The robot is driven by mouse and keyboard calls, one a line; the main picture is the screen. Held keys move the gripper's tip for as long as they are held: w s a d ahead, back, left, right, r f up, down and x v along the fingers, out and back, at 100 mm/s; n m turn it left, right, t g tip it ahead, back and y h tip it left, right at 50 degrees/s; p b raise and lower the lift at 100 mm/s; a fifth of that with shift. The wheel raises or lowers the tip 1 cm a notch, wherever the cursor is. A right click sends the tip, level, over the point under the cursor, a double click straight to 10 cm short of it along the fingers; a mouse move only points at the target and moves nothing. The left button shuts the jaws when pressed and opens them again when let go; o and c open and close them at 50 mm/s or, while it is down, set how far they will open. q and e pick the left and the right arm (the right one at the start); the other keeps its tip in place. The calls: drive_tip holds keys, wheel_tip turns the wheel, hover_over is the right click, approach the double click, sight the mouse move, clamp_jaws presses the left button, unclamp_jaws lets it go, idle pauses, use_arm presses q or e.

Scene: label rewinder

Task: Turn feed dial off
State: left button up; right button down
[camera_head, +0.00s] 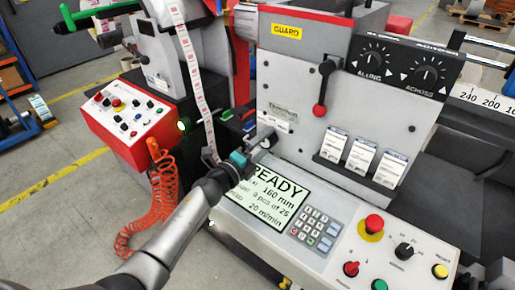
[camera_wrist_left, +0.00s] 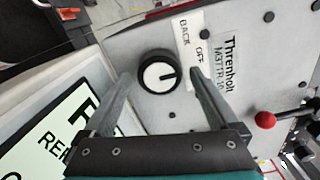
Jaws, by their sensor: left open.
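The feed dial (camera_wrist_left: 159,73) is a round black knob with a white face and a dark pointer line. In the left wrist view the pointer aims right, toward the lower part of a white label plate (camera_wrist_left: 186,36) reading BACK and OFF. A finger covers the plate's lower part. My left gripper (camera_wrist_left: 160,80) is open, with one finger on each side of the dial; I cannot tell whether they touch it. In the head view my left gripper (camera_head: 258,142) is at the machine's front panel and largely hides the dial. My right gripper is not in view.
Below the gripper is a READY display (camera_head: 272,188) with a keypad (camera_head: 314,227). A red-knobbed lever (camera_head: 320,108), two upper dials (camera_head: 400,66) and a console with a red stop button (camera_head: 373,223) are nearby. A label strip (camera_head: 197,80) hangs at left.

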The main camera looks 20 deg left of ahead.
use_arm(q)
drive_tip(key=v, duration=1.5)
drive_tip(key=shift+s, duration=0.1)
drive_tip(key=shift+a+r, duration=0.1)
